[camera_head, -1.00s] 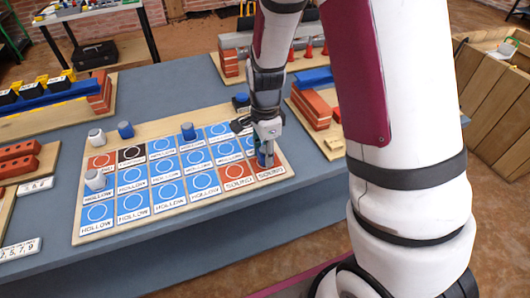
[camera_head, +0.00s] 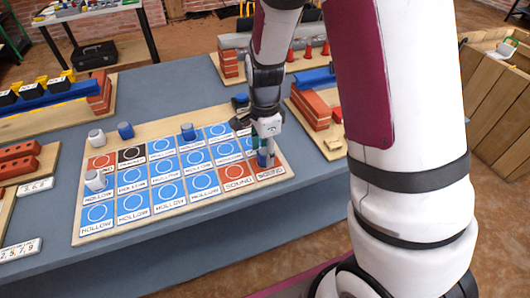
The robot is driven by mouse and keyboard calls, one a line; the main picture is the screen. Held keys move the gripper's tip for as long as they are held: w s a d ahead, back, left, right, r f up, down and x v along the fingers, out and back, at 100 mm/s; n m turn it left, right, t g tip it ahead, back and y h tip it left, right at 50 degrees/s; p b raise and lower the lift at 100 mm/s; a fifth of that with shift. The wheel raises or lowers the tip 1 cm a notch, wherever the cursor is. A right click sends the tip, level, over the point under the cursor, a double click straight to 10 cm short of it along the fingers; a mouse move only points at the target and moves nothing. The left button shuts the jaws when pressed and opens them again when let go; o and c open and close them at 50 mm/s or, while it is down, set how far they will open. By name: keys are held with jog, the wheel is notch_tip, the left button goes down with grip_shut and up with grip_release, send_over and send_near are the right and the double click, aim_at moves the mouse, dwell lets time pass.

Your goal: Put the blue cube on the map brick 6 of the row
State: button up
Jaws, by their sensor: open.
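The map (camera_head: 150,217) is a board of tiles marked HOLLOW or SOUND, mostly blue with a few red and one black. A blue piece (camera_head: 263,159), probably the blue cube, stands at the map's right end, by the red SOUND tile (camera_head: 270,175). My gripper (camera_head: 264,145) points down right over this piece. Its jaws are open, with the fingers around or just above the piece; I cannot tell which. The fingers partly hide the piece and the tile under it. I cannot read any brick numbers on the map.
Other small pieces stand around the map: a white one (camera_head: 97,138), a blue one (camera_head: 125,131), another blue one (camera_head: 188,132) and a white one (camera_head: 95,181). A board with red bricks (camera_head: 312,109) lies close to the right of my gripper. The grey table is clear in front.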

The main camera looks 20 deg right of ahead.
aim_at(265, 151)
notch_tip(265, 151, up, 10)
jog(key=p, duration=0.1)
jog(key=s+r+n+t, duration=0.1)
jog(key=s+r+n, duration=0.7)
jog(key=s+r, duration=0.3)
jog(key=s+r+n+t, duration=0.1)
jog(key=s+r+n, duration=0.2)
jog(key=s+n, duration=0.7)
jog(key=s, duration=0.4)
jog(key=shift+s+d+t, duration=0.15)
jog(key=shift+t, duration=0.25)
jog(key=shift+r, duration=0.1)
